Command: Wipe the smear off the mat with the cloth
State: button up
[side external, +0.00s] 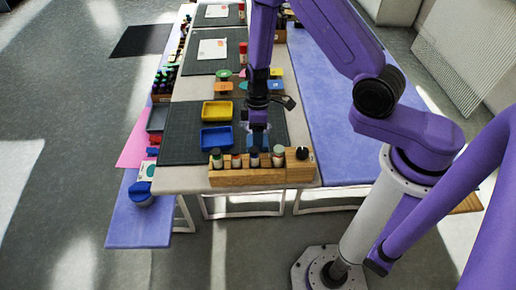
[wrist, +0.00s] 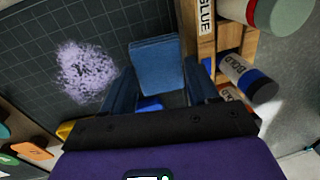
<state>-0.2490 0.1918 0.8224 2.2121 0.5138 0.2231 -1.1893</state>
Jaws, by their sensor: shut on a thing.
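The blue cloth (wrist: 157,62) shows as a folded block between the fingers of my gripper (wrist: 161,88) in the wrist view. My gripper is shut on it. In the side external view, my gripper (side external: 258,127) is low over the near right part of the dark gridded mat (side external: 178,150), with the cloth (side external: 258,143) below it. The pale lilac smear (wrist: 85,72) is a speckled patch on the mat, left of the cloth and apart from it in the wrist view. I cannot make out the smear in the side external view. Whether the cloth touches the mat is unclear.
A wooden rack (side external: 250,177) with several bottles stands close to the cloth along the near table edge. A blue tray (side external: 217,137) and a yellow tray (side external: 217,111) lie left of my gripper. Orange and green pieces (side external: 275,86) lie behind. The mat's left part is clear.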

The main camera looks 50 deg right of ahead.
jog(key=shift+r, duration=1.15)
jog(key=shift+o, duration=1.2)
jog(key=c, duration=0.4)
jog(key=w+d, duration=0.2)
jog(key=d, duration=0.1)
jog(key=w+d, duration=0.1)
jog(key=shift+d, duration=0.35)
jog(key=shift+w+d+f, duration=0.15)
jog(key=shift+d+f, duration=0.05)
jog(key=shift+f, duration=1.95)
jog(key=shift+f, duration=0.35)
